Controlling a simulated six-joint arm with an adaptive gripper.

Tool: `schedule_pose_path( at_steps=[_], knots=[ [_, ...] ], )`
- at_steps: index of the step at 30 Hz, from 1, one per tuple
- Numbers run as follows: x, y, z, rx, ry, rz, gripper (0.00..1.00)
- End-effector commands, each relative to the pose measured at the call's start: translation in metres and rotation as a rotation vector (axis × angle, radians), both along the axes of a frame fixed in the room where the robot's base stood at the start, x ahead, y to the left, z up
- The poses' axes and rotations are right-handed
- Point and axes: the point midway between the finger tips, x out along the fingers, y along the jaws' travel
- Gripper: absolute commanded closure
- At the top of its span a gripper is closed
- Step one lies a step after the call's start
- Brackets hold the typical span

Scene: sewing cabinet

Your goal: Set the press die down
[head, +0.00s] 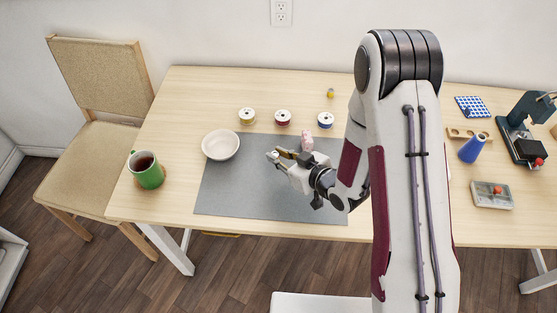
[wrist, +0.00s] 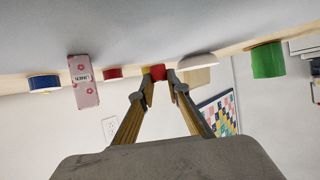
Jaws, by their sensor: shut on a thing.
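My gripper (head: 274,155) is low over the grey mat (head: 225,200), near its upper middle. In the wrist view, its fingertips (wrist: 158,75) are close together around a small red piece, which I take to be the press die (wrist: 158,72). Its lower part and any contact with the mat cannot be made out.
A white bowl (head: 221,144) stands left of my gripper, and a pink box (head: 307,141) close to its right. Several thread spools (head: 283,117) line the back. A green mug (head: 147,170) is far left. The mat's lower left is clear.

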Motion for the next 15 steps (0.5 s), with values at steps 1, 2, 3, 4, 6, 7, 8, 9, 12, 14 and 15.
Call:
schedule_pose_path(
  at_steps=[1, 2, 3, 4, 6, 7, 8, 9, 12, 14, 15],
  knots=[
    [0.000, 0.000, -0.005, 0.001, 0.001, 0.000, 1.00],
    [0.000, 0.000, -0.008, 0.001, 0.001, 0.000, 1.00],
    [0.000, 0.000, -0.011, 0.000, 0.000, 0.001, 1.00],
    [0.000, 0.000, -0.014, 0.000, 0.000, 0.000, 1.00],
    [0.000, 0.000, -0.019, 0.000, 0.000, 0.000, 1.00],
    [0.000, 0.000, -0.021, 0.000, 0.000, 0.000, 1.00],
    [0.000, 0.000, -0.022, 0.000, 0.000, 0.000, 1.00],
    [0.000, 0.000, -0.023, 0.001, -0.001, 0.000, 1.00],
    [0.000, 0.000, -0.025, 0.000, -0.002, 0.000, 1.00],
    [0.001, 0.000, -0.025, 0.000, -0.002, 0.000, 1.00],
    [0.001, 0.000, -0.025, 0.000, -0.002, 0.000, 1.00]
  ],
)
